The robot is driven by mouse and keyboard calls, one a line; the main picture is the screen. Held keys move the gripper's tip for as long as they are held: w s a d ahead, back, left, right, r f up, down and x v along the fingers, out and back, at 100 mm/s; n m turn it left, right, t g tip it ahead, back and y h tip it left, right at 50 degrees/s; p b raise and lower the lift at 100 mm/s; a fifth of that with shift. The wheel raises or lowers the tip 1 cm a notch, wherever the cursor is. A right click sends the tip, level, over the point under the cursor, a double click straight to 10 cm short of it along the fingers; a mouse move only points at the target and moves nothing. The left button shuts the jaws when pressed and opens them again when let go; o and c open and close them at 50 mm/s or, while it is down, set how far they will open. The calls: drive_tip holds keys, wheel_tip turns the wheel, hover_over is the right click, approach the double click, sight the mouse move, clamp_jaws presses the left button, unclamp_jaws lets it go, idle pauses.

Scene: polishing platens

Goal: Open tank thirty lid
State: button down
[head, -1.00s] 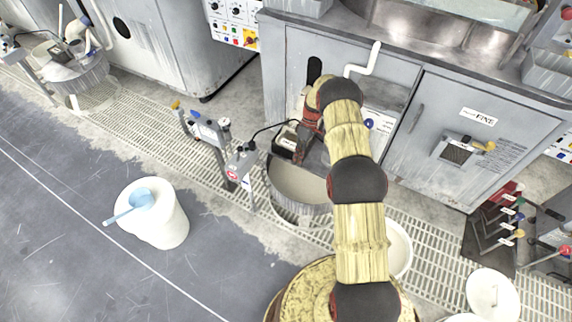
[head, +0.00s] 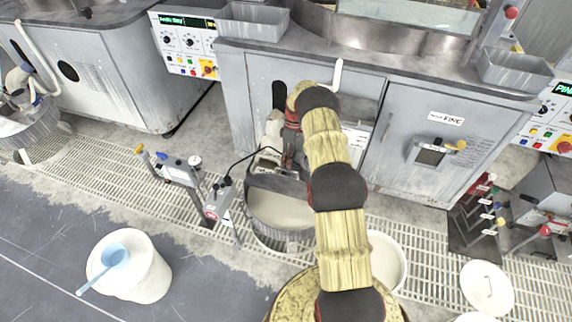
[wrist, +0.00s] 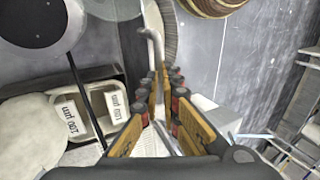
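A round grey tank (head: 283,237) with pale slurry stands on the floor grating under my arm in the head view. A dark flat lid part (head: 270,184) covers its back side; I cannot read a number on it. My gripper (head: 290,150) is behind and above the tank, partly hidden by my arm. In the wrist view my gripper (wrist: 163,88) has its two fingers apart, with a gap between them. A bent grey metal rod (wrist: 152,48) shows at and between the fingertips. I cannot tell whether they touch it or whether it belongs to the lid.
A cabinet (head: 420,135) with a white pipe (head: 338,75) stands close behind. A valve stand (head: 185,175) is left of the tank. A white bucket with a blue ladle (head: 130,268) is at front left. White boxes marked 100 µm (wrist: 70,115) lie beside my gripper.

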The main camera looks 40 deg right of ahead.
drive_tip(key=x, duration=0.3)
drive_tip(key=shift+s, duration=0.3)
drive_tip(key=c, duration=1.6)
unclamp_jaws()
drive_tip(key=shift+w+f, duration=0.15)
drive_tip(key=shift+w, duration=0.05)
drive_tip(key=shift+c, duration=0.2)
drive_tip(key=shift+d+r, duration=0.2)
drive_tip(key=shift+c, duration=0.6)
drive_tip(key=shift+w+d+r, duration=0.1)
drive_tip(key=shift+w+r, duration=0.05)
drive_tip(key=shift+r, duration=0.05)
drive_tip(key=shift+c, duration=0.4)
drive_tip(key=v, duration=1.2)
drive_tip(key=shift+w+r, duration=0.1)
drive_tip(key=shift+w, duration=0.1)
drive_tip(key=shift+c, duration=0.2)
